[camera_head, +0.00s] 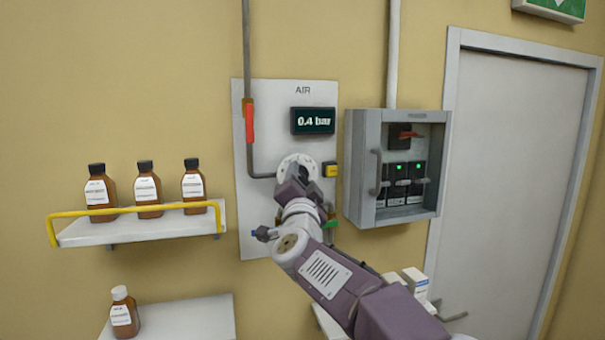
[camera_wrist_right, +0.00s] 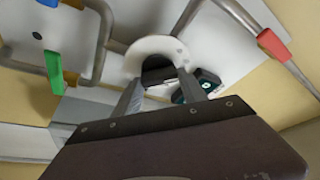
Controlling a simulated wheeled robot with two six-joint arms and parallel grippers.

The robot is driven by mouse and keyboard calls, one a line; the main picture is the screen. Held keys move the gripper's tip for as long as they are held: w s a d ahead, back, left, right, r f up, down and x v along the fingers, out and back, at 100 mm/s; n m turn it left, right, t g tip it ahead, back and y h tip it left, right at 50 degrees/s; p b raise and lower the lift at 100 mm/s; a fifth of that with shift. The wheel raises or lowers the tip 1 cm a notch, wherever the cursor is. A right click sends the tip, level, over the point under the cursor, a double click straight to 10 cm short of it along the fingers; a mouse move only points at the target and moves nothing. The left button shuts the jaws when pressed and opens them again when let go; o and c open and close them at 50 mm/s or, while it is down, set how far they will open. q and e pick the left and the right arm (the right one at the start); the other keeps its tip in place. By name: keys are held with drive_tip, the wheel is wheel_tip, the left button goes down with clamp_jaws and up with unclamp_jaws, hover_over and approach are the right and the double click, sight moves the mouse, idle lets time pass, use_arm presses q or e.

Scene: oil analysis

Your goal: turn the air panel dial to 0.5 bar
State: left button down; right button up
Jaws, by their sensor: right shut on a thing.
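The AIR panel (camera_head: 262,120) is a pale plate on the wall, and its dark display (camera_head: 313,121) reads 0.4 bar. The dial sits below the display, on a round white plate (camera_head: 288,163). My right gripper (camera_head: 299,177) is at the dial and covers most of it in the head view. In the right wrist view the dark dial knob (camera_wrist_right: 158,68) is between the two fingers of my right gripper (camera_wrist_right: 160,92), in front of the white round plate (camera_wrist_right: 150,47). The gripper is shut on the knob. My left gripper is not in view.
A red-handled valve (camera_head: 249,122) is on the panel's left pipe. A grey switch box (camera_head: 366,160) stands to the right; a bottle shelf (camera_head: 140,231) is left.

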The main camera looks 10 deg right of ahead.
drive_tip(key=shift+m+h, duration=0.3)
drive_tip(key=shift+m, duration=0.3)
drive_tip(key=o, duration=1.4)
drive_tip(key=shift+c, duration=0.2)
drive_tip(key=shift+s+a+f, duration=0.1)
drive_tip(key=shift+s+f, duration=0.05)
drive_tip(key=shift+s, duration=0.05)
drive_tip(key=b+v, duration=0.4)
drive_tip(key=v, duration=0.4)
drive_tip(key=shift+s, duration=0.35)
drive_tip(key=shift+w, duration=0.1)
